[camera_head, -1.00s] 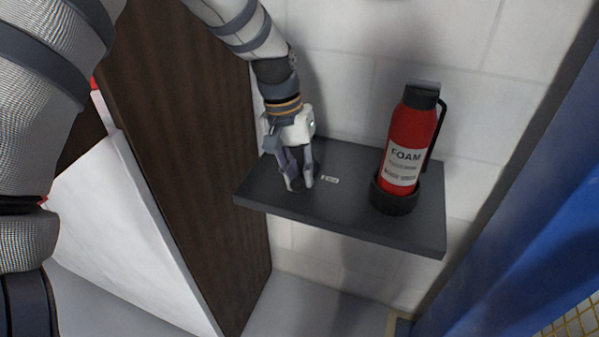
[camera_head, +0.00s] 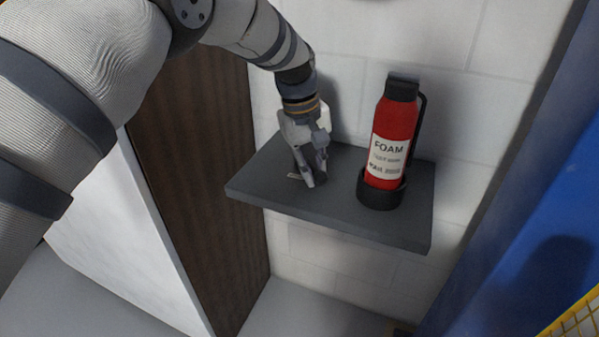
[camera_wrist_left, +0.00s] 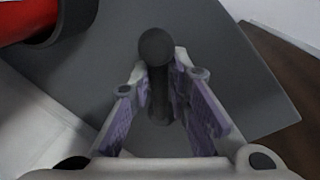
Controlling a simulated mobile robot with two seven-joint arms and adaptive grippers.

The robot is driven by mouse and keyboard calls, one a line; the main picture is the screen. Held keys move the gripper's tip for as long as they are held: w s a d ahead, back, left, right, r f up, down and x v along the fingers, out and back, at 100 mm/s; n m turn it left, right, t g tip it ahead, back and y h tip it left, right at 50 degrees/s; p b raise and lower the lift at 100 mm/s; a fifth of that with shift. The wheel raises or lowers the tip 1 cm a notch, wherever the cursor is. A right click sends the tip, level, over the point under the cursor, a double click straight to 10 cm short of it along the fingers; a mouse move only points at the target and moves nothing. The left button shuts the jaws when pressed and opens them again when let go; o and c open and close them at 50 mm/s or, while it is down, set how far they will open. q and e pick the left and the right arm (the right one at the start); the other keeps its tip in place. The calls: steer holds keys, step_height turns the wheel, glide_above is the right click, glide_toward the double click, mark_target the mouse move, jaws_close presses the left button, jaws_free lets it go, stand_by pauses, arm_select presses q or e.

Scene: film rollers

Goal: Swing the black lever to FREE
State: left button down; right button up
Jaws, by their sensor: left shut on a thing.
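The black lever (camera_wrist_left: 157,90) stands up with a round knob at its end in the left wrist view. My left gripper (camera_wrist_left: 165,75) is shut on it, with one finger on each side of the shaft just below the knob. In the head view my left gripper (camera_head: 312,180) points down at the left half of the dark shelf (camera_head: 340,210). The lever is mostly hidden by the fingers there, and I cannot read any FREE marking. My right gripper is not in view.
A red foam extinguisher (camera_head: 396,125) stands in a black ring holder (camera_head: 380,193) to the right of my left gripper. A brown wooden panel (camera_head: 205,190) is at the left. A blue surface (camera_head: 535,200) is at the right. A white tiled wall (camera_head: 450,45) is behind.

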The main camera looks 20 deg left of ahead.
arm_select(q)
steer(key=shift+w+d+f+n, duration=0.1)
steer(key=shift+w+d+n, duration=0.15)
steer(key=shift+d+n, duration=0.4)
steer(key=shift+w+d+f+n+y+b, duration=0.15)
steer(key=shift+w+n, duration=0.1)
steer(key=shift+n, duration=0.35)
steer(key=shift+w+d+r+n+y+b, duration=0.1)
steer(key=shift+w+n, duration=0.2)
steer(key=shift+n, duration=0.25)
steer(key=shift+w+d+f+n+y+b, duration=0.15)
steer(key=shift+w+n, duration=0.1)
steer(key=shift+n, duration=0.35)
steer(key=shift+r, duration=0.1)
steer(key=c, duration=1.6)
jaws_free()
steer(key=shift+o, duration=0.2)
steer(key=shift+r, duration=0.1)
steer(key=shift+r, duration=0.1)
step_height(320, 180, up, 12)
steer(key=s, duration=0.2)
steer(key=shift+a+f, duration=0.2)
steer(key=shift+a, duration=0.25)
